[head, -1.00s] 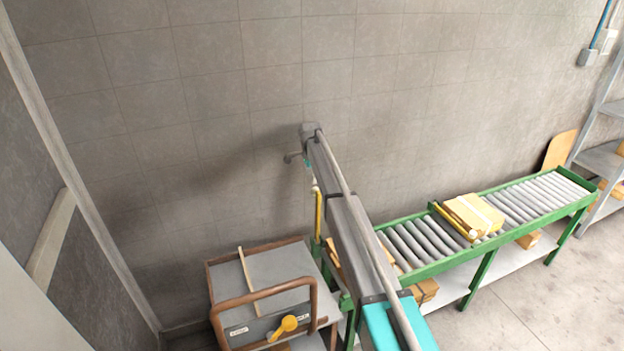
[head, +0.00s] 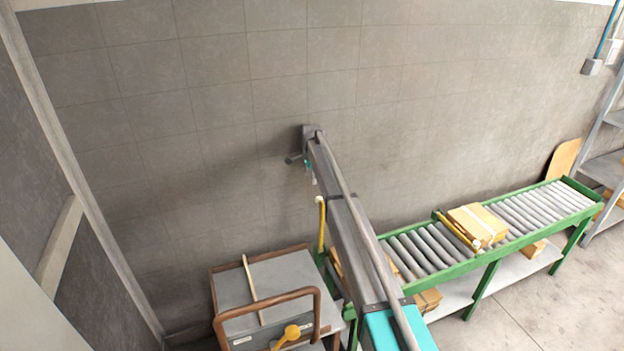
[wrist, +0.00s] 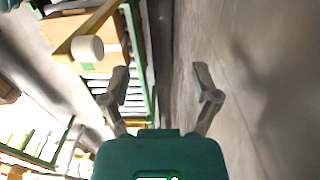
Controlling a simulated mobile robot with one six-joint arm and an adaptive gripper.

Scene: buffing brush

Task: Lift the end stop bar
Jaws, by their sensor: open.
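Two yellow bars with white ends show in the head view. One yellow bar (head: 322,228) stands upright at the conveyor's left end, below my gripper. The other yellow bar (head: 456,231) lies across the rollers against a cardboard box. I cannot tell which is the end stop bar. My gripper (head: 297,160) is small at the arm's far end, near the wall and above the conveyor's left end. In the wrist view my gripper (wrist: 158,78) has its fingers spread, with nothing between them. A yellow bar with a white end (wrist: 87,48) shows there left of the fingers, apart from them.
The green roller conveyor (head: 420,276) runs right along the tiled wall (head: 210,120). A cardboard box (head: 478,223) sits on its rollers. A brown-framed cart (head: 290,275) with an orange handle stands left of it. Shelves (head: 603,168) are at far right. Floor is open in front.

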